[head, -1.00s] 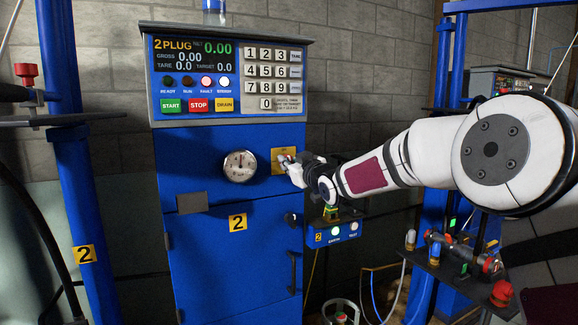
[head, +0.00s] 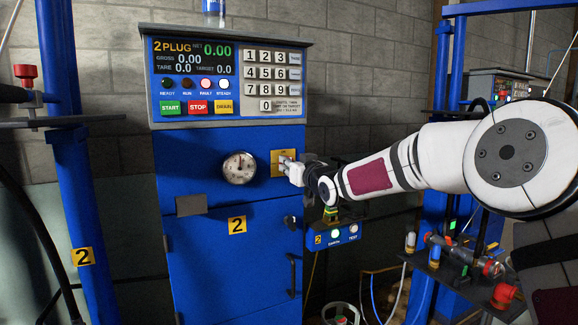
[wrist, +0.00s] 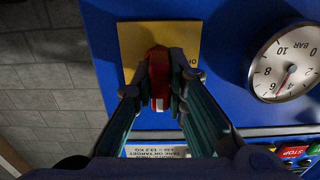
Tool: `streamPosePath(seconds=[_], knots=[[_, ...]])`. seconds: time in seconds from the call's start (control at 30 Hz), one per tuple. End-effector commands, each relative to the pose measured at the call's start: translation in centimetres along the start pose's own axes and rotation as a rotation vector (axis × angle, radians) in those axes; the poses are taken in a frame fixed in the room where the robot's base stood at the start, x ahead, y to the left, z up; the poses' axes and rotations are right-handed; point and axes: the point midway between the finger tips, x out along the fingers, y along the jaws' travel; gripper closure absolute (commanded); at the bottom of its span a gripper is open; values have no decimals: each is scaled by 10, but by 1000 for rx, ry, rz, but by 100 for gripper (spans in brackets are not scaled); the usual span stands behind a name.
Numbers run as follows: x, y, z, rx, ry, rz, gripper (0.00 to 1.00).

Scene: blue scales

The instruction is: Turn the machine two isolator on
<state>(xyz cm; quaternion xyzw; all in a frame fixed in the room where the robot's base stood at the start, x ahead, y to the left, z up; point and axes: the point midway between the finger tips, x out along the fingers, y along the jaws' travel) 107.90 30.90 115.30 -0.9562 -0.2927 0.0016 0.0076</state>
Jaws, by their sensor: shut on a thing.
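The machine two isolator is a red handle (wrist: 158,78) on a yellow plate (head: 277,158), set in the front of the blue cabinet (head: 205,240) marked 2. The yellow plate (wrist: 130,45) fills the upper middle of the wrist view. My gripper (head: 286,163) reaches in from the right at the plate. In the wrist view my gripper (wrist: 160,88) has one finger on each side of the red handle and is shut on it. The fingers cover part of the plate's lettering, so I cannot read the handle's setting. In the head view the gripper hides most of the handle.
A round pressure gauge (head: 239,167) is close left of the plate. A display and keypad panel (head: 230,80) is above. A cabinet door handle (head: 292,273) and a small blue button box (head: 335,236) are below. Blue posts stand on both sides.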

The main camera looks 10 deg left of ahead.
Motion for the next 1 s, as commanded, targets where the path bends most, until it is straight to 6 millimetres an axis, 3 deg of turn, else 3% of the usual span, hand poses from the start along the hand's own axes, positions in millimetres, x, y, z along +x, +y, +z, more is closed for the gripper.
streamPosePath(seconds=[0.1,0.13,0.2,0.63,0.77,1.0], knots=[[0,1,4,3,-9,1,100],[0,1,4,3,-9,1,80],[0,1,4,2,-8,1,67],[-7,0,0,-1,-3,0,67],[-25,1,0,-1,-3,2,67],[-72,1,1,-2,-5,3,67]])
